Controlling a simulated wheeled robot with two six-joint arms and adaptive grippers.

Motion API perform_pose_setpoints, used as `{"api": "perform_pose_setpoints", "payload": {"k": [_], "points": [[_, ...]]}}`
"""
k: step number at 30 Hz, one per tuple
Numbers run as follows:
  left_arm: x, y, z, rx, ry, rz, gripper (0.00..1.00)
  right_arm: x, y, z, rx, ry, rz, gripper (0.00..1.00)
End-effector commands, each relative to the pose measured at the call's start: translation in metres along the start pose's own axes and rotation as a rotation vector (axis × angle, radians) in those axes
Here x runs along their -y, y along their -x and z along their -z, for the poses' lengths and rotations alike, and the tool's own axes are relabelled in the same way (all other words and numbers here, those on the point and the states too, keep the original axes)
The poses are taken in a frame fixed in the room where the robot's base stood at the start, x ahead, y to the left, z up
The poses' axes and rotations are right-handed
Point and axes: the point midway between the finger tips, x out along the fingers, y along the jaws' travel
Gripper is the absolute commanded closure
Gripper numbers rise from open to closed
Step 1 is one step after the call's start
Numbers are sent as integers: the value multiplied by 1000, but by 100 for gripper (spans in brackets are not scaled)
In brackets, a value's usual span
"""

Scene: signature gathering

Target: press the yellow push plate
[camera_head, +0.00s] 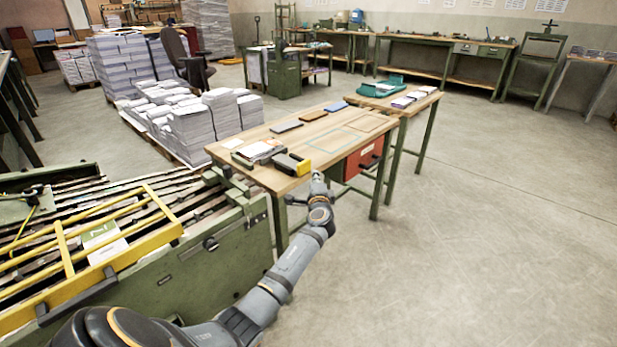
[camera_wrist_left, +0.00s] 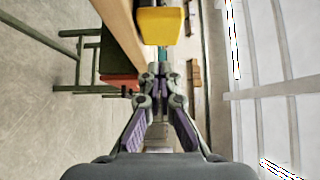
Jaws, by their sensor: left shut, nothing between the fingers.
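The yellow push plate (camera_head: 303,167) is on the near end of a dark device (camera_head: 286,162) at the front edge of the wooden table. In the left wrist view the yellow plate (camera_wrist_left: 160,28) shows large, just beyond the fingertips and at the top. My left gripper (camera_head: 317,176) is just to the right of the plate in the head view, by the table's front edge. In the left wrist view my left gripper (camera_wrist_left: 158,70) has its fingertips together with nothing between them. I cannot tell whether they touch the plate. My right gripper is not in view.
The wooden table (camera_head: 314,128) carries several flat items and a clipboard-like stack (camera_head: 258,152). A red drawer box (camera_head: 363,158) hangs under its right side. A green machine with slats and yellow rails (camera_head: 90,245) stands at the left. The floor at right is clear.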

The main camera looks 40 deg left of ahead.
Motion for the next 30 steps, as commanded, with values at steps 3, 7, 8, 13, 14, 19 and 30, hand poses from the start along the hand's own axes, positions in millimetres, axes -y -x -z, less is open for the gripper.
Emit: {"api": "perform_pose_setpoints", "payload": {"k": [3,7,8,13,14,19,30], "points": [[0,-12,-14,3,-3,-1,100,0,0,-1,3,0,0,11],[0,-19,-21,1,-3,-1,100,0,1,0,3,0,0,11],[0,-20,-22,1,-2,-1,100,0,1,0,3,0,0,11],[-1,-21,-23,1,-1,-2,100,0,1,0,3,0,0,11],[-1,-21,-23,1,-1,-2,100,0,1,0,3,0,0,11],[-1,-21,-24,1,-2,-1,100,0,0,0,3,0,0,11],[0,-50,-53,4,-3,0,100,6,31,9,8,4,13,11]]}}
